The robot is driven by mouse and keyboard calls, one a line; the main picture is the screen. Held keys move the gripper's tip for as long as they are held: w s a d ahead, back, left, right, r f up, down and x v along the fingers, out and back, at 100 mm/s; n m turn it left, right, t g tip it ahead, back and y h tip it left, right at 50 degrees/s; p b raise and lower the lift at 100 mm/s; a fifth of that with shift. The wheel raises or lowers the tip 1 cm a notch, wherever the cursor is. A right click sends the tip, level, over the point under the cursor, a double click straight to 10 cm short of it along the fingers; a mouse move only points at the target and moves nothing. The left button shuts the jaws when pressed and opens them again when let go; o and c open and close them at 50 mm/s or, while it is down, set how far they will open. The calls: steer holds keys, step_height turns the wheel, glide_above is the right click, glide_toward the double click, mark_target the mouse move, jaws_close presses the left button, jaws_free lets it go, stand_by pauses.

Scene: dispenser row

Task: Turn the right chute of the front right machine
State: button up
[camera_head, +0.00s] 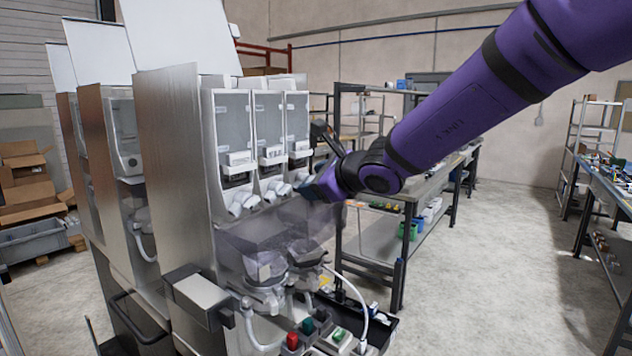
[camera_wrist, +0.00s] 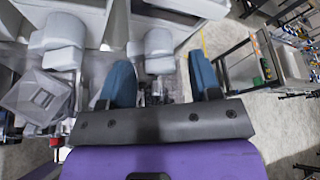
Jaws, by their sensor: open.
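The front right machine (camera_head: 175,150) is the nearest steel dispenser in the head view. Three white chutes stick out in a row below its clear-fronted canisters. The right chute (camera_head: 301,179) is partly hidden by my gripper (camera_head: 318,188). In the wrist view, my gripper (camera_wrist: 161,82) is open, with one blue finger on each side. The white right chute (camera_wrist: 159,45) shows beyond and between the fingertips. I cannot tell whether either finger touches it. The middle chute (camera_wrist: 62,42) is left of my gripper there.
Clear funnels (camera_head: 265,262) with hoses hang below the chutes. A panel with red and green buttons (camera_head: 292,341) sits lower in front. More dispensers stand behind to the left. A workbench (camera_head: 405,190) is behind my arm. The floor (camera_head: 490,270) to the right is clear.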

steer(key=v, duration=1)
steer(key=shift+s+d, duration=0.2)
steer(key=shift+s, duration=0.05)
steer(key=shift+r, duration=0.15)
